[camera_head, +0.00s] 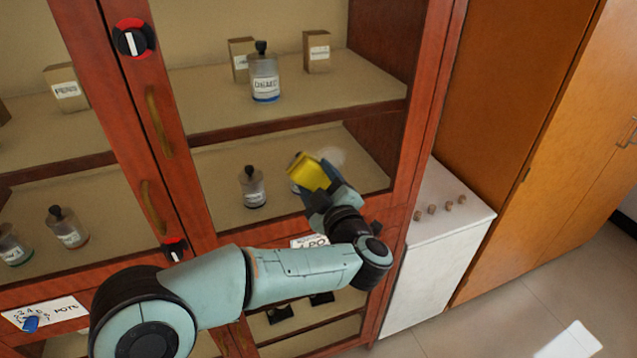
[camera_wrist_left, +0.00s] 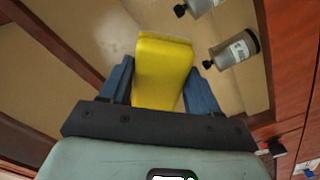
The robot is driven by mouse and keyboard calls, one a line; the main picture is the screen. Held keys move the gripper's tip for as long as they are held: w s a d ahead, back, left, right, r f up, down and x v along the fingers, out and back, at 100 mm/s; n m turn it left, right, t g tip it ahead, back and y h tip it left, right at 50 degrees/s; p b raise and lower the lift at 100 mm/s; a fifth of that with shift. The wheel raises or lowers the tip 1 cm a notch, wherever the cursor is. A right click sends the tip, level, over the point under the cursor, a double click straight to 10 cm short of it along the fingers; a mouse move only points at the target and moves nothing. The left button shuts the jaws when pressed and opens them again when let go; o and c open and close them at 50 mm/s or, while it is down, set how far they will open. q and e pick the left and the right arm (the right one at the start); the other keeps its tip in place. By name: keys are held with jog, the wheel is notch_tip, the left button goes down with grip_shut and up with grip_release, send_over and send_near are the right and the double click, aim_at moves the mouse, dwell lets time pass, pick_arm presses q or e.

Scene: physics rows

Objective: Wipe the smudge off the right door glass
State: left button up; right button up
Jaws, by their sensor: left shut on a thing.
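My left gripper (camera_head: 318,183) is shut on a yellow sponge (camera_head: 307,170), in front of the lower part of the right door glass (camera_head: 220,185). A faint whitish smudge (camera_head: 333,156) shows on the glass just right of the sponge; the sponge may hide part of it. In the left wrist view the sponge (camera_wrist_left: 163,68) sits between the two blue fingers and points toward the glass. I cannot tell whether it touches the glass. My right gripper is not in view.
Behind the glass stand bottles (camera_head: 265,78) and small boxes (camera_head: 317,52) on shelves. Door handles (camera_head: 158,122) and red-black knobs (camera_head: 133,38) stick out at the door's left edge. A white counter (camera_head: 445,240) with several small knobs stands to the right.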

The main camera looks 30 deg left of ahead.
aim_at(340, 166)
pick_arm(q)
jog(key=w+d+p, duration=0.1)
jog(key=w, duration=0.1)
jog(key=w+d, duration=0.2)
jog(key=shift+d+r+p, duration=0.1)
jog(key=shift+d+p, duration=0.15)
jog(key=shift+p, duration=0.1)
jog(key=shift+w+d+p, duration=0.5)
jog(key=shift+w+d, duration=0.35)
jog(key=shift+w, duration=0.3)
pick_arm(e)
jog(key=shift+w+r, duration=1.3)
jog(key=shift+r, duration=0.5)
pick_arm(q)
jog(key=shift+s+a+f+b, duration=0.25)
jog(key=shift+s+a+b, duration=0.3)
jog(key=shift+s+b, duration=0.15)
jog(key=shift+s+a+r+b, duration=0.1)
jog(key=shift+s+a+b, duration=0.5)
jog(key=shift+s+a, duration=0.3)
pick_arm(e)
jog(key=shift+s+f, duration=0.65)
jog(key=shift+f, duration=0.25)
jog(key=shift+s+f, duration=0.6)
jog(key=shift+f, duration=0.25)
